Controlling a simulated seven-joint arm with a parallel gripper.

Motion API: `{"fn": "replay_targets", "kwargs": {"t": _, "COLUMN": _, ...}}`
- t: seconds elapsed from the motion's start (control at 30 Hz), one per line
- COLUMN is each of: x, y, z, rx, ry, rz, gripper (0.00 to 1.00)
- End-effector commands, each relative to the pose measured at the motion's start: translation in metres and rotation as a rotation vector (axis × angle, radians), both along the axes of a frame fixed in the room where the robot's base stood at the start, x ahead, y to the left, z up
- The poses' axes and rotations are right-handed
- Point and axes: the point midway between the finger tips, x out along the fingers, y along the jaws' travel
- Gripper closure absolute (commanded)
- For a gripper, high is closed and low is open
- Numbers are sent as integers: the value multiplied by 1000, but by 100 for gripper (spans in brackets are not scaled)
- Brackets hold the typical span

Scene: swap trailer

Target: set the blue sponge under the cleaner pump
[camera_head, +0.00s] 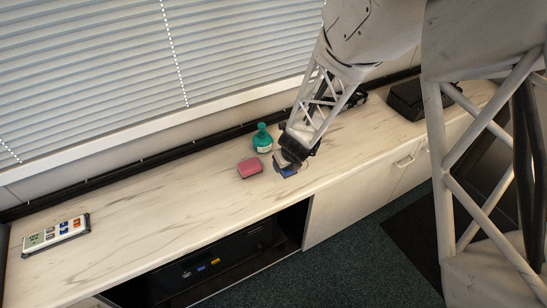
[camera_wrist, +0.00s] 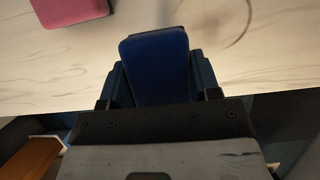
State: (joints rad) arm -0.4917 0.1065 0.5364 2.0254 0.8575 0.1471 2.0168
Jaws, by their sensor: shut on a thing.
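My gripper (camera_wrist: 157,92) is shut on the blue sponge (camera_wrist: 157,55), which sits between the fingers in the wrist view. In the head view the blue sponge (camera_head: 289,171) shows just below my gripper (camera_head: 288,162), near the counter's front edge; I cannot tell whether it touches the counter. The cleaner pump, a green bottle (camera_head: 262,139), stands upright on the counter, behind and to the left of my gripper. The sponge is apart from the bottle.
A pink sponge (camera_head: 249,167) lies on the counter left of my gripper, in front of the bottle; it also shows in the wrist view (camera_wrist: 70,8). A button panel (camera_head: 56,235) lies far left. A dark box (camera_head: 415,98) stands right. The counter (camera_head: 150,222) is clear between panel and pink sponge.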

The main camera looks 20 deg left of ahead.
Motion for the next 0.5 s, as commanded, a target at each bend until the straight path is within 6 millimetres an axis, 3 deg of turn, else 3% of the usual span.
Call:
{"fn": "replay_targets", "kwargs": {"t": 0.3, "x": 28, "y": 28, "z": -20, "rx": 0, "ry": 0, "rz": 1, "gripper": 69}}
{"fn": "replay_targets", "kwargs": {"t": 0.5, "x": 36, "y": 36, "z": -26, "rx": 0, "ry": 0, "rz": 1, "gripper": 69}}
